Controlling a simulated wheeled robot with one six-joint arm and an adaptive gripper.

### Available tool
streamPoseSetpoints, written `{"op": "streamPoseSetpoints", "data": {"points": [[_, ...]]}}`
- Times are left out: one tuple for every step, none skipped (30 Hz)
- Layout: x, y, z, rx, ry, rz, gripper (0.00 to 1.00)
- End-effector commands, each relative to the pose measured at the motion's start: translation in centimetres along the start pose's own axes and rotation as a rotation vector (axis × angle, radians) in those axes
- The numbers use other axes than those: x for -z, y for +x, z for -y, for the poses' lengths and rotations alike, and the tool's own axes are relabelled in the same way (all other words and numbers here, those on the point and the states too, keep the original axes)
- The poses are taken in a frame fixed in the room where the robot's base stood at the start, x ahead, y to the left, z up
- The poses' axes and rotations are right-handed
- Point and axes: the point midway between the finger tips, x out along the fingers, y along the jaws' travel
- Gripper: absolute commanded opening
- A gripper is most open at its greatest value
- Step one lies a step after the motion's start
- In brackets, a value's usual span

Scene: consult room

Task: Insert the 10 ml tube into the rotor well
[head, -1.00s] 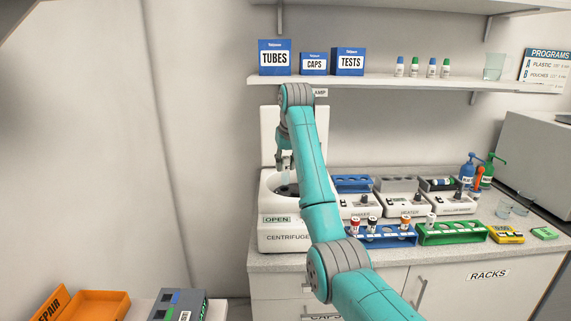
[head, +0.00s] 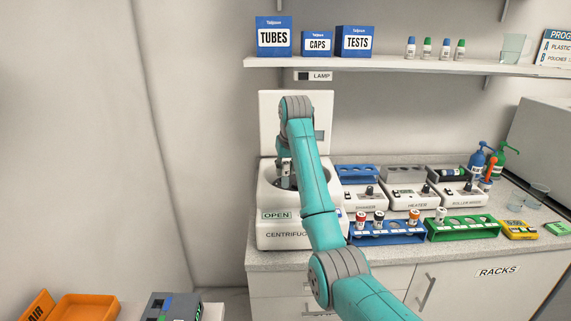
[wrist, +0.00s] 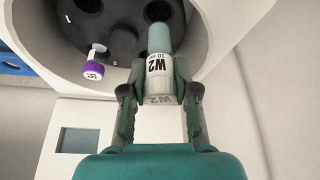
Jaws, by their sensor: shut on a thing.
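My gripper (wrist: 160,88) is shut on the 10 ml tube (wrist: 159,40), which has a white label reading "W2" and a grey-blue far end. The tube's far end points at the dark rotor (wrist: 115,37) and appears just short of a well (wrist: 157,10) at the top of the wrist view. The gap between them is hard to judge. A purple-capped tube (wrist: 95,65) sits in another well to the left. In the head view my gripper (head: 286,182) is low over the bowl of the white centrifuge (head: 268,204), whose lid (head: 268,120) is up. The held tube is hardly visible there.
The bowl wall surrounds the gripper closely. Right of the centrifuge stand a blue rack (head: 388,238) with several tubes, a green rack (head: 465,232), and a shaker, heater and roller mixer. A shelf (head: 420,64) runs above.

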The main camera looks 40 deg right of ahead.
Motion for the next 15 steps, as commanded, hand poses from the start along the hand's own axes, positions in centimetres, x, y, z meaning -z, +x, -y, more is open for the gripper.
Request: {"op": "streamPoseSetpoints", "data": {"points": [[-0.17, 0.35, 0.0, 0.0, 0.0, 0.001, 0.07], [-0.23, 0.5, 0.0, 0.0, 0.0, 0.001, 0.07], [-0.3, 0.69, 0.0, 0.0, 0.0, 0.0, 0.07], [-0.35, 0.81, 0.0, 0.0, 0.0, 0.0, 0.07], [-0.39, 0.92, 0.0, 0.0, 0.0, 0.0, 0.07], [-0.43, 1.03, 0.0, 0.0, 0.0, -0.001, 0.07], [-0.45, 1.1, 0.0, 0.0, 0.0, -0.001, 0.07], [-0.47, 1.15, 0.0, 0.0, 0.0, -0.001, 0.07], [-0.48, 1.18, 0.0, 0.0, 0.0, -0.002, 0.07], [-0.48, 1.19, 0.0, 0.0, 0.0, -0.002, 0.07], [-0.48, 1.19, 0.0, 0.0, 0.0, -0.002, 0.07], [-0.48, 1.19, 0.0, 0.0, 0.0, -0.002, 0.07], [-0.48, 1.19, 0.0, 0.0, 0.0, -0.001, 0.07], [-0.48, 1.19, 0.0, 0.0, 0.0, -0.001, 0.07], [-0.48, 1.19, 0.0, 0.0, 0.0, -0.001, 0.07]]}}
